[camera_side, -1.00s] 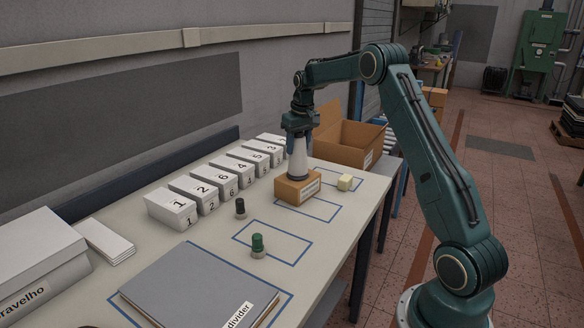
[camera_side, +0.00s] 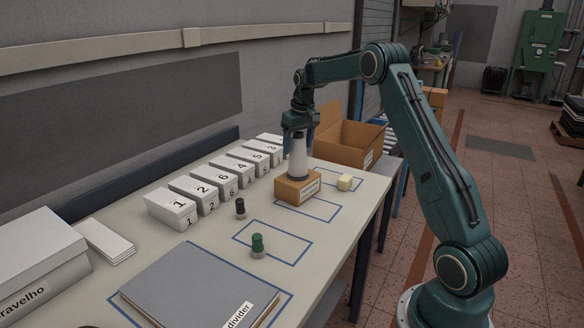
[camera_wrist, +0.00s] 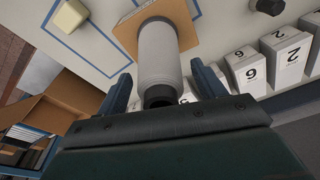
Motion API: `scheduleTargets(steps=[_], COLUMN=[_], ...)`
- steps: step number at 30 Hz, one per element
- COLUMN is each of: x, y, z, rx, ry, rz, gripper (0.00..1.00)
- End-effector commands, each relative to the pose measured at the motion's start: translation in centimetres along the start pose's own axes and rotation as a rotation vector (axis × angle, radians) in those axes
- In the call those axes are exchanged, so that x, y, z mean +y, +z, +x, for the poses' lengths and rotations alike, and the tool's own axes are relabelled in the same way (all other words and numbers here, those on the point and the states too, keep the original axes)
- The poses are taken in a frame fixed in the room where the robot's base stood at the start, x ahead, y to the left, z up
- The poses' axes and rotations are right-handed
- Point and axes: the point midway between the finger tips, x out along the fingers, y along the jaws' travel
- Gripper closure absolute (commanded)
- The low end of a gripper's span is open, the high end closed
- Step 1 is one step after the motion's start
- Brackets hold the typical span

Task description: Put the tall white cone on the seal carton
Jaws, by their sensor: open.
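The tall white cone (camera_side: 298,158) stands upright on the seal carton (camera_side: 296,188), a small brown box with a white label on the table. In the wrist view the cone (camera_wrist: 158,52) runs from the carton (camera_wrist: 127,32) towards my gripper, its dark end nearest the palm. My gripper (camera_side: 299,143) is open around the upper part of the cone. In the wrist view my gripper (camera_wrist: 161,72) has one finger on each side of the cone, with a visible gap at both.
A row of numbered white boxes (camera_side: 218,185) stands to the left. A black-topped peg (camera_side: 240,208), a green-topped peg (camera_side: 258,245) and a cream block (camera_side: 345,182) stand nearby. An open cardboard box (camera_side: 345,135) is behind. A grey divider folder (camera_side: 200,285) lies in front.

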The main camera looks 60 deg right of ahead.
Motion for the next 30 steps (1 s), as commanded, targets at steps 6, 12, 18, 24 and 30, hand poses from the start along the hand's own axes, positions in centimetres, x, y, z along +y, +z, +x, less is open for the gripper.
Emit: scheduleTargets(steps=[6,12,18,24,30], x=[0.0,0.1,0.1,0.1,0.1], y=[-0.1,-0.1,0.0,0.0,0.0], z=[-2.5,-5.7,-8.8,-10.9,-11.6], rx=[0.003,0.004,0.003,0.002,0.0], ry=[0.001,0.002,0.002,0.001,0.001], rz=[0.0,0.002,0.0,0.0,0.001], gripper=[0.31,0.31,0.31,0.31,0.31])
